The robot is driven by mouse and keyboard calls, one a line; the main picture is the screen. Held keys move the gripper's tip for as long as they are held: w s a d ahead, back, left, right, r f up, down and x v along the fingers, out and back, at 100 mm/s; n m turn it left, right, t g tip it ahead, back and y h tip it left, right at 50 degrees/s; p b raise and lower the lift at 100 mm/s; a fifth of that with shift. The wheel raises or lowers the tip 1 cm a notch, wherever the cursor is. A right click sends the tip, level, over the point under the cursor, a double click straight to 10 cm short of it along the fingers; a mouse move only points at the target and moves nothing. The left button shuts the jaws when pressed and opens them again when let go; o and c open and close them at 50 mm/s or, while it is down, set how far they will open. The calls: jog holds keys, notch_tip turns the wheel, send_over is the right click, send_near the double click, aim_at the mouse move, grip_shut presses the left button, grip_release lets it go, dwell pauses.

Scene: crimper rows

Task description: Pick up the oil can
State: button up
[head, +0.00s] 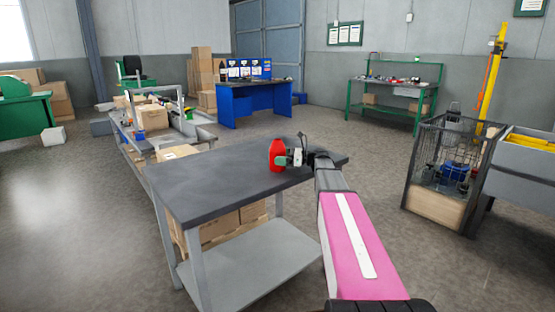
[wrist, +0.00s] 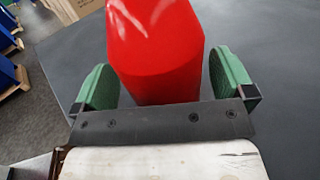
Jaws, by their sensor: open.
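The oil can is a red object (head: 276,155) with a narrower top, standing on the dark top of a grey workbench (head: 215,184) in the head view. In the wrist view the red can (wrist: 158,55) fills the upper middle, and its top end is cut off by the frame. My gripper (wrist: 165,80) is open, with one green finger pad on each side of the can. A gap shows between the right pad and the can; the left pad is very near it, and I cannot tell if they touch. In the head view my gripper (head: 282,160) partly covers the can's right side.
The bench top left of the can is bare. Cardboard boxes (head: 225,226) sit beneath it. A wire cage cart (head: 438,165) stands to the right. A long bench with boxes (head: 150,116), a blue desk (head: 245,100) and a green bench (head: 388,88) stand behind.

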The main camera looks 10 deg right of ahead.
jog(key=shift+x, duration=0.8)
jog(key=c, duration=1)
jog(key=shift+r, duration=0.2)
